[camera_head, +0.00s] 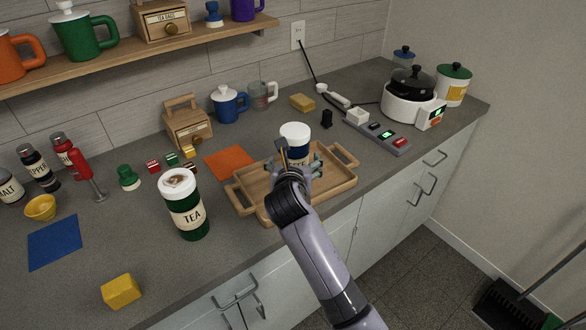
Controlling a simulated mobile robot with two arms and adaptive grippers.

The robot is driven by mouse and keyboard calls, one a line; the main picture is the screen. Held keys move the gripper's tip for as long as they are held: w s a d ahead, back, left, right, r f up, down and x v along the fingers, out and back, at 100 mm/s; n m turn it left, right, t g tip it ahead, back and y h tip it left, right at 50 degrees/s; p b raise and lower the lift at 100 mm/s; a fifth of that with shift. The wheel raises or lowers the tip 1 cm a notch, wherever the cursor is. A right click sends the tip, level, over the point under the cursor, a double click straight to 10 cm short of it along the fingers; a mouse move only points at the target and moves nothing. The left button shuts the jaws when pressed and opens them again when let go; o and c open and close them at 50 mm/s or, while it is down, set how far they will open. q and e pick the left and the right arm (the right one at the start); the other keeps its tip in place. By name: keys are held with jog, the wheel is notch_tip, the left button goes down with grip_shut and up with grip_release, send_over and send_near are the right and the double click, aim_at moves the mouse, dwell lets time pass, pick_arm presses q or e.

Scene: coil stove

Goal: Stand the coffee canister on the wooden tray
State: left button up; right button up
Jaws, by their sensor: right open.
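The coffee canister (297,146) is dark blue with a white lid and a cream label. It is upright over the back part of the wooden tray (337,183); its base is hidden behind my right gripper, so I cannot tell whether it touches the tray. My right gripper (300,163) is open, reaching in from the front with its fingers at the lower part of the canister. The hand covers part of the label and the tray's middle. My left gripper is not in view.
A green tea canister (185,205) stands left of the tray. An orange mat (230,162) lies behind it. A wooden box (187,123), blue mug (228,104) and yellow sponge (303,103) are further back. A power strip (380,134) and cooker (408,106) stand right.

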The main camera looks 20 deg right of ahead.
jog(key=v, duration=0.5)
